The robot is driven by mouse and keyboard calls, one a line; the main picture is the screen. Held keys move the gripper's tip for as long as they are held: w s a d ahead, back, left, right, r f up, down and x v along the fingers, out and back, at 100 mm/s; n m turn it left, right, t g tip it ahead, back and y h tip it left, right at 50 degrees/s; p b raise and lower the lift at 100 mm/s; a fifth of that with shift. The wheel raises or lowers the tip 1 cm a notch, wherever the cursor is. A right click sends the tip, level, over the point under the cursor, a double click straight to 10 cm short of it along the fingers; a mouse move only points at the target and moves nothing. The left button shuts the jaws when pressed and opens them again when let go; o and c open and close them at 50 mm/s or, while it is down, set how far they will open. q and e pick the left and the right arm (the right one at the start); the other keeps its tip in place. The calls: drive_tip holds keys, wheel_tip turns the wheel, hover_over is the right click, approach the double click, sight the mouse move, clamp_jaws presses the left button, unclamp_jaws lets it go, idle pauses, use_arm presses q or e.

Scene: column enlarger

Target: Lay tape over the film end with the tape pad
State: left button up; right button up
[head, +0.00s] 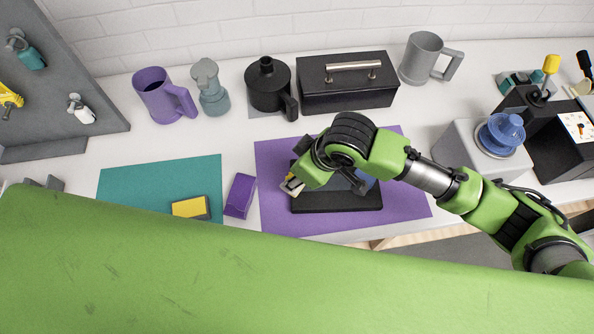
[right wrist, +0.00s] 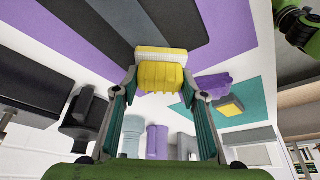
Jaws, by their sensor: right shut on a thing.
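The tape pad (right wrist: 160,72), a yellow block with a pale ribbed face, is between the fingers of my right gripper (right wrist: 160,88), which is shut on it. In the head view the tape pad (head: 291,186) and right gripper (head: 296,181) are at the left edge of a black base (head: 335,202) on a purple mat. The right wrist view shows a grey strip (right wrist: 148,18) on the dark base, close by the pad. I cannot tell whether it is the film, or whether the pad touches it. My right arm hides much of the base. My left gripper is out of view.
A purple block (head: 240,196) lies left of the purple mat (head: 275,160). A yellow-and-grey block (head: 190,207) lies on a teal mat (head: 150,182). Mugs, a black bottle (head: 268,84) and a black box (head: 347,82) stand along the back.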

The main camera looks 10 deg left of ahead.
drive_tip(key=shift+w+d+p, duration=0.25)
drive_tip(key=shift+d+p, duration=0.45)
drive_tip(key=shift+d, duration=0.6)
drive_tip(key=shift+w+d+p, duration=0.2)
drive_tip(key=shift+d+p, duration=0.15)
drive_tip(key=shift+d, duration=0.55)
drive_tip(key=shift+w+d+p, duration=0.25)
drive_tip(key=shift+d+p, duration=0.2)
drive_tip(key=shift+d, duration=0.65)
drive_tip(key=shift+w+d+p, duration=0.2)
drive_tip(key=shift+d+p, duration=0.25)
drive_tip(key=shift+d, duration=0.65)
